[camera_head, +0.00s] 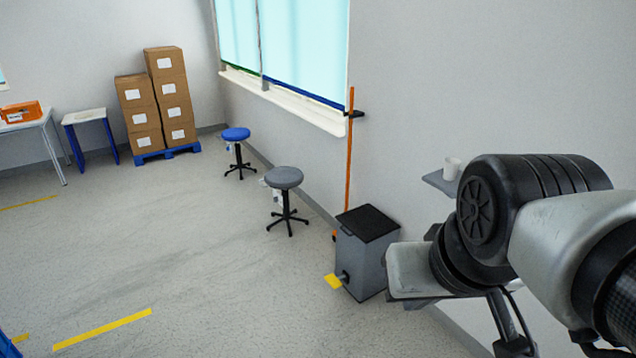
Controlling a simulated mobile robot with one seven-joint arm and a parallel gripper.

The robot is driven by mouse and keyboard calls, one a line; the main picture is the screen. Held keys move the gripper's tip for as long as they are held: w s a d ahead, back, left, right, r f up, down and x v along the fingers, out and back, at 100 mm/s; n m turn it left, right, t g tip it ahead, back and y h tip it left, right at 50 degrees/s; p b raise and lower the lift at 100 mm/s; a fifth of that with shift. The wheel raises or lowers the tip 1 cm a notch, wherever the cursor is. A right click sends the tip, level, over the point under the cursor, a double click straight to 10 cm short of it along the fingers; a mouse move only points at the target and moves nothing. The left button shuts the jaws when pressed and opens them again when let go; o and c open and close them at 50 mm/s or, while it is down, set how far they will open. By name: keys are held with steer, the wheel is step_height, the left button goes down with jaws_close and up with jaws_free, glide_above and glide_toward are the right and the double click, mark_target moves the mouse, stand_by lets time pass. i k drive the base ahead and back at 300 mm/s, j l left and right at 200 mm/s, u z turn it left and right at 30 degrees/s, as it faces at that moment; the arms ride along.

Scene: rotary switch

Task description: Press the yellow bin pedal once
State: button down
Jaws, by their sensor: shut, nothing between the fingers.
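The yellow pedal (332,281) is a small flat plate low at the front left foot of a grey bin (361,262). The bin has a black lid (368,223), which is shut, and stands on the floor against the right wall. The pedal is in plain sight, with nothing over it. My arm fills the right side of the picture, in front of and to the right of the bin. I cannot make out my gripper's fingertips, so its place relative to the pedal does not show.
A grey stool (284,178) and a blue stool (236,134) stand along the wall behind the bin. An orange pole (349,165) stands upright behind the bin. The floor left of the pedal is clear.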

mark_target(335, 282)
steer(key=i+j+z, duration=0.35)
steer(key=i+j, duration=0.4)
steer(key=i, duration=0.55)
steer(key=i+j+z, duration=0.35)
steer(key=i+j, duration=0.75)
steer(key=i, duration=0.1)
